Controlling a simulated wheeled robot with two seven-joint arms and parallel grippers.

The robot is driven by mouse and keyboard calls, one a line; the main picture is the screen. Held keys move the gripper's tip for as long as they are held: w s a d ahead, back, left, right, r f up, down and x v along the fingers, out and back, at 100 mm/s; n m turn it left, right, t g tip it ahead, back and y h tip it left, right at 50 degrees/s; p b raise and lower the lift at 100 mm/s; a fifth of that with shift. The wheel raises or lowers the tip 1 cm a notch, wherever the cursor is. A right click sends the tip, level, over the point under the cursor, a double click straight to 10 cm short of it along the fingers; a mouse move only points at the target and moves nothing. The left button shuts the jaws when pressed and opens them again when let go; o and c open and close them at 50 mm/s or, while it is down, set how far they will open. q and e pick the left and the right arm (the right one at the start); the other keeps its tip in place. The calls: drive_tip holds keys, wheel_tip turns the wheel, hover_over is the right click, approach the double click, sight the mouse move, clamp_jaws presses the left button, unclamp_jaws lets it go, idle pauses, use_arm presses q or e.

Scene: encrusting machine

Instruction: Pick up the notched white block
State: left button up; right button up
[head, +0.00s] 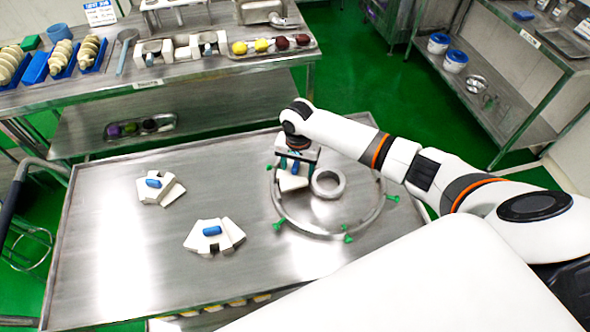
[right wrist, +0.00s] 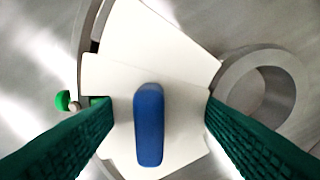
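A white block with a blue handle (right wrist: 149,125) lies between the fingers of my right gripper (right wrist: 160,108) in the right wrist view. Green ridged fingers flank its two sides, at or very near its edges; whether they press on it is unclear. Another white surface (right wrist: 150,30) shows beyond it. In the head view my right gripper (head: 296,161) points down over a white block (head: 291,183) inside the metal ring frame (head: 324,235). Two more groups of white pieces with blue handles, one upper (head: 171,194) and one lower (head: 231,236), lie to the left. My left gripper is not in view.
A small grey ring (head: 328,184) stands just right of the gripper. Green knobs (head: 277,225) stick out around the ring frame. The metal table (head: 110,270) is bare at its left and front. A bench (head: 240,67) with trays and food models stands behind.

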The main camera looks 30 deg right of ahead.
drive_tip(key=c, duration=0.3)
drive_tip(key=shift+w+r, duration=0.1)
